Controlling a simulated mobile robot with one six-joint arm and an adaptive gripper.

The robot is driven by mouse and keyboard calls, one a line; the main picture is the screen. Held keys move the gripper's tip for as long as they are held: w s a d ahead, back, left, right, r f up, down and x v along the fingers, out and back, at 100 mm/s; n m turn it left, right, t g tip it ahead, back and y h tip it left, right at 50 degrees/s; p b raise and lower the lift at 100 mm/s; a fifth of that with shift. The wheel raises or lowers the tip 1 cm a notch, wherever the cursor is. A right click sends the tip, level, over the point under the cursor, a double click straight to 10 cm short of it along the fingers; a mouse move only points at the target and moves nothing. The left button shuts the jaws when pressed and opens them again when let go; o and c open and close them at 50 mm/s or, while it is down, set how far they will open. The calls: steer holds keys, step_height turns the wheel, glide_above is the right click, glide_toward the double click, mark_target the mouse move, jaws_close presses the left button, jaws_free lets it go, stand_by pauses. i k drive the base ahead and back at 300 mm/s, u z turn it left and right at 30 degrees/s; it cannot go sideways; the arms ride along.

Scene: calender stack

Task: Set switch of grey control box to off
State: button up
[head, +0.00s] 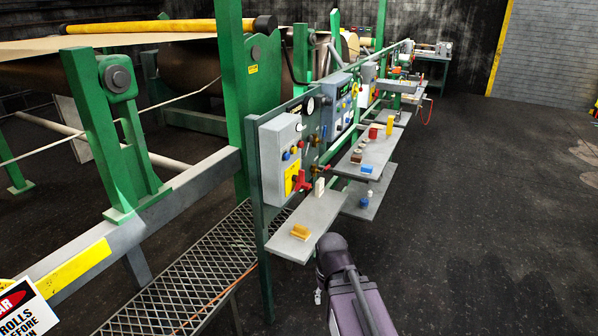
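The grey control box (276,150) is mounted on a green-framed panel left of the middle. Its face has a yellow plate (290,178) with a red rotary switch handle (302,182) low on it. The handle appears slanted; its exact setting is too small to read. My gripper cannot be made out in this view.
A grey shelf (307,232) with a yellow-orange block (301,231) juts out under the box. More shelves with small coloured blocks (374,132) and another control box (336,104) continue behind. A mesh walkway (195,285) lies left. The dark floor (490,220) at right is clear.

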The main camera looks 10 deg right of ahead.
mark_target(300, 179)
steer(key=z, duration=0.1)
steer(key=i, duration=0.95)
steer(key=z, duration=0.4)
